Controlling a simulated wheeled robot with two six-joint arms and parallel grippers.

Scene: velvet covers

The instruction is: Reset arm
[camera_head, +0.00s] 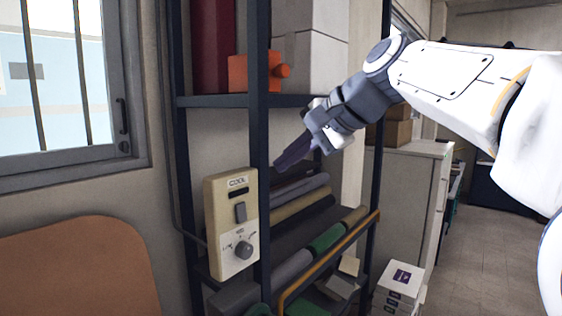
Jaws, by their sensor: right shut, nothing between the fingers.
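My right arm comes in from the right side of the head view. Its gripper (295,153) is shut and empty, pointing down and left. It hangs in front of the shelf rack (259,130), just right of its front post and above the rolls on the lower level. A beige control box (221,226) marked COOL, with a dark switch and a round knob, is fixed at the rack's left side. The gripper is up and to the right of the box, apart from it. My left gripper is not in view.
Several rolls (292,268) lie on the rack's lower level, behind a yellow rail (330,255). An orange object (252,72) sits on the upper shelf. A white cabinet (405,200) and white boxes (398,287) stand right. A brown rounded panel (75,270) is at lower left. Open floor (490,240) lies right.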

